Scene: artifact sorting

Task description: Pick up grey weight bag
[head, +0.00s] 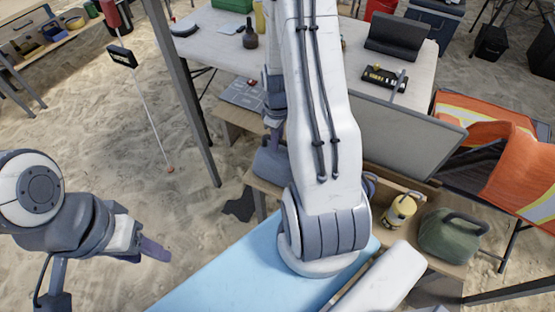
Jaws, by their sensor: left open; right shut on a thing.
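A grey weight bag (269,166) shows partly at the left end of the low wooden shelf, beside my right arm. Its right side is hidden behind the arm. My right gripper (274,133) is at the top of the bag and shut on it; the arm covers much of the grip. I cannot tell whether the bag is clear of the shelf. My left gripper (152,249) is open and empty at the lower left, over the sand, well apart from the bag.
A green bag (450,236) and a yellow object (399,211) sit on the low shelf at right. A grey panel (405,138) stands above it. A white table (212,47) is behind. A light blue surface (225,275) is in front. A thin pole stands at left.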

